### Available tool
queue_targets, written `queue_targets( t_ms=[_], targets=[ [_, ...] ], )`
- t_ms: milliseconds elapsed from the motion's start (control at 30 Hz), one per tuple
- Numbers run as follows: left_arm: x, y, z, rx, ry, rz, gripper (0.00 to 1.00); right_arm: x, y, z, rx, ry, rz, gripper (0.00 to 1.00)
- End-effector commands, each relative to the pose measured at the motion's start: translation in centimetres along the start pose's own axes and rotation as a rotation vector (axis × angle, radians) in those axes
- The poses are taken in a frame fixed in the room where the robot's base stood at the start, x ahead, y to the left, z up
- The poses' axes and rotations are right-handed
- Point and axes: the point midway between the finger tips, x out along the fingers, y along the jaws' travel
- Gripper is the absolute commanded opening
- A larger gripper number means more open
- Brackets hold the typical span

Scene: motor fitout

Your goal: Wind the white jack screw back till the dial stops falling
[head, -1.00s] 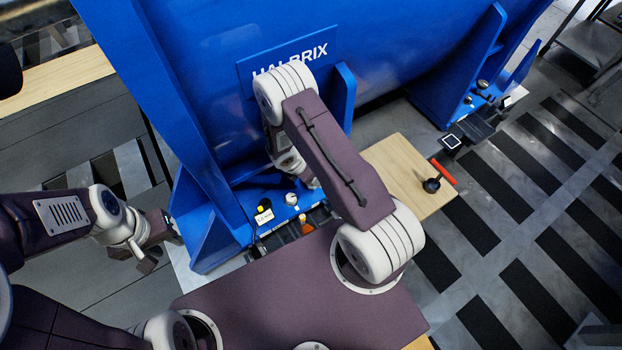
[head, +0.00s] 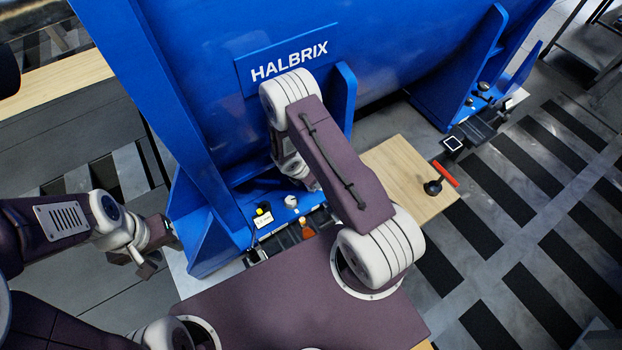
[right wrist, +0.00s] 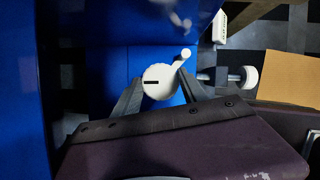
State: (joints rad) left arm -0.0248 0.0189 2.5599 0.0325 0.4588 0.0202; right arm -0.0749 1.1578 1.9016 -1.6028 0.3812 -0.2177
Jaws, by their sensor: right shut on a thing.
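In the right wrist view my right gripper (right wrist: 160,88) is shut on a round white knob (right wrist: 160,82), one finger on each side. The knob has a black slot-like mark and a short white crank arm pointing up and right; it appears to be the white jack screw head. No dial reading is legible.
A second white knob (right wrist: 250,77) on a horizontal screw lies right of the grip. On the blue foot are a yellow-topped black part (head: 263,210) and a small white knob (head: 291,201).

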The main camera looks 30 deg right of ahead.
Motion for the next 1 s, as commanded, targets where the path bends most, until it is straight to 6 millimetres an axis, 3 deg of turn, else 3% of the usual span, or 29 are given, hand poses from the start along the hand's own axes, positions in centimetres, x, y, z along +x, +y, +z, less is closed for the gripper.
queue_targets(
  t_ms=[600, 1000],
  targets=[
    [11.9, -0.2, 1.2, 0.0, 0.0, 0.0, 0.36, 1.0, -0.1, -0.2, -0.442, -0.004, 0.191, 0.1],
    [17.8, -0.3, 1.9, 0.0, 0.0, 0.0, 0.36, 0.7, -0.3, 0.1, -0.794, -0.006, 0.334, 0.1]
  ],
)
